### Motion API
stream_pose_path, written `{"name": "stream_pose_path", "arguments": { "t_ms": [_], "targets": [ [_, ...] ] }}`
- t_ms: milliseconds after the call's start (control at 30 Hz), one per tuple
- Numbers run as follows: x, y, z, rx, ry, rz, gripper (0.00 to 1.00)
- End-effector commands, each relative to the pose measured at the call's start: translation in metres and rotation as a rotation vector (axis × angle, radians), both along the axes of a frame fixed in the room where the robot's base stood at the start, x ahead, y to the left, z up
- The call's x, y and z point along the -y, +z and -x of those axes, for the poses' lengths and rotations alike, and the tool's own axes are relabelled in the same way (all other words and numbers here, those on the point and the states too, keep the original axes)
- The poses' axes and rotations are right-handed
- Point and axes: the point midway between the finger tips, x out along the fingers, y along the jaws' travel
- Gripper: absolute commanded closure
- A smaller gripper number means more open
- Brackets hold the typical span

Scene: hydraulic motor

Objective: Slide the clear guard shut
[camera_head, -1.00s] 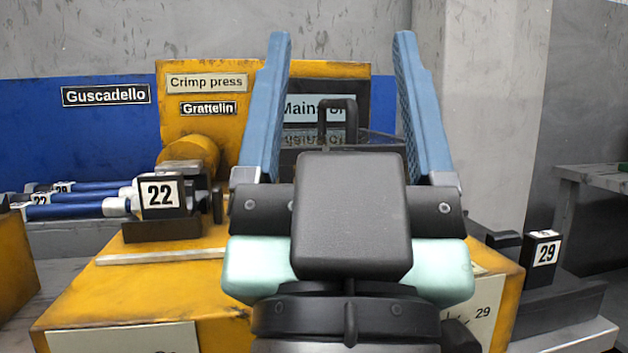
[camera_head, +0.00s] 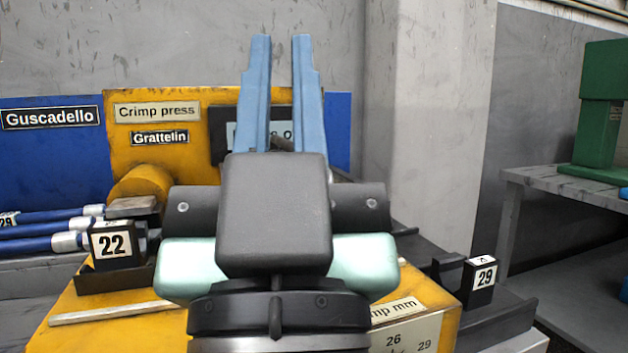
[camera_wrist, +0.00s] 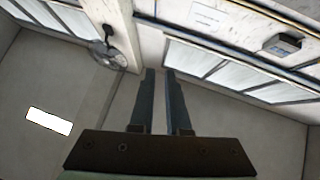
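My gripper (camera_head: 281,42) points upward in front of the crimp press (camera_head: 160,150). Its two blue fingers stand close together with a narrow gap, and I see nothing held between them. The wrist view also shows the fingers (camera_wrist: 160,75) slightly apart, against wall and ceiling, with no guard or handle there. The clear guard is mostly hidden behind my gripper, and I cannot tell how far it is open. A dark bar (camera_head: 283,145), perhaps its handle, shows in part behind the fingers.
A black block marked 22 (camera_head: 113,243) and several blue hoses (camera_head: 45,230) lie at left. A black block marked 29 (camera_head: 480,278) stands at right. A grey bench (camera_head: 535,176) carries a green machine (camera_head: 600,120) farther right. Open space lies above the press.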

Motion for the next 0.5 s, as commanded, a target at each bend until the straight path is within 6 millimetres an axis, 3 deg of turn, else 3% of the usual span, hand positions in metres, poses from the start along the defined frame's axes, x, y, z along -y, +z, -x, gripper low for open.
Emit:
{"name": "stream_pose_path", "arguments": {
  "t_ms": [33, 133, 233, 367, 500],
  "targets": [
    [0.002, 0.031, -0.006, -0.018, 0.003, -0.003, 0.96],
    [0.009, 0.046, -0.025, -0.086, 0.018, -0.016, 1.0],
    [0.023, 0.047, -0.056, -0.2, 0.044, -0.045, 1.0],
    [0.052, 0.023, -0.102, -0.41, 0.103, -0.12, 1.0],
    [0.09, -0.022, -0.137, -0.658, 0.192, -0.259, 1.0]
  ]
}}
